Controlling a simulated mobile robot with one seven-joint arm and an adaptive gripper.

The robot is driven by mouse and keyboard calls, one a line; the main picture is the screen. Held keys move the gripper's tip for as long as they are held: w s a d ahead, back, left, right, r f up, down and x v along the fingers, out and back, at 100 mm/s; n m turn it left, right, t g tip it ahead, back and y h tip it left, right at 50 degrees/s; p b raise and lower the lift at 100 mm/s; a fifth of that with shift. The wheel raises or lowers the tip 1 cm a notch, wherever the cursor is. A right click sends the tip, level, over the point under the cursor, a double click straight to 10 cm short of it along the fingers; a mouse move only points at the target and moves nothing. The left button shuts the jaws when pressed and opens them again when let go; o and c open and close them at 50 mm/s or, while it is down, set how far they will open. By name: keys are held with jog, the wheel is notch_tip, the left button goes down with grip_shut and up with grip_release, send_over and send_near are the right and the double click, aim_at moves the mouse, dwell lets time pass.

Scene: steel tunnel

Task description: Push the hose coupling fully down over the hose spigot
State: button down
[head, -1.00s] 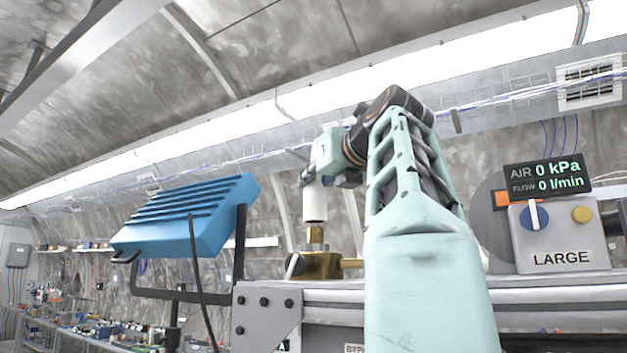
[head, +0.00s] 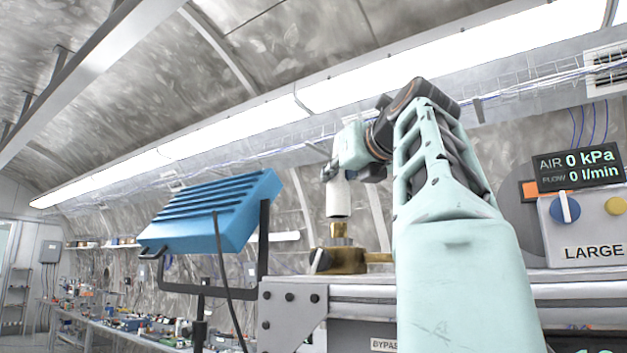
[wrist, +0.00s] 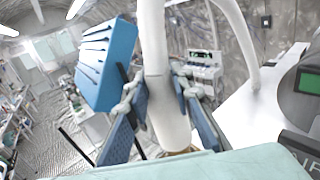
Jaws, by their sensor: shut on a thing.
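The hose coupling (head: 338,200) is a white upright cylinder under my gripper (head: 333,172) in the head view. In the wrist view my gripper (wrist: 160,92) is shut on the coupling (wrist: 170,120), with one blue-grey finger on each side. The brass hose spigot (head: 340,231) stands upright on a brass valve body (head: 347,262), directly below the coupling. The coupling's lower end is at the spigot's top; I cannot tell whether they touch. Much of the spigot shows below it. In the wrist view the spigot is mostly hidden.
A blue ribbed lamp (head: 212,212) on a black bracket stands left of the spigot. A grey box marked LARGE (head: 585,232) with an air display (head: 578,170) stands at the right. A white hose (wrist: 243,35) arches up in the wrist view.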

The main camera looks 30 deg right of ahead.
aim_at(343, 199)
jog(key=shift+f+b, duration=2.05)
jog(key=shift+f, duration=0.9)
jog(key=c, duration=1.6)
grip_release()
jog(key=shift+r, duration=0.15)
notch_tip(343, 199, up, 6)
jog(key=p, duration=0.4)
jog(key=shift+p, duration=0.35)
jog(key=shift+f+b, duration=0.35)
jog(key=shift+b, duration=0.5)
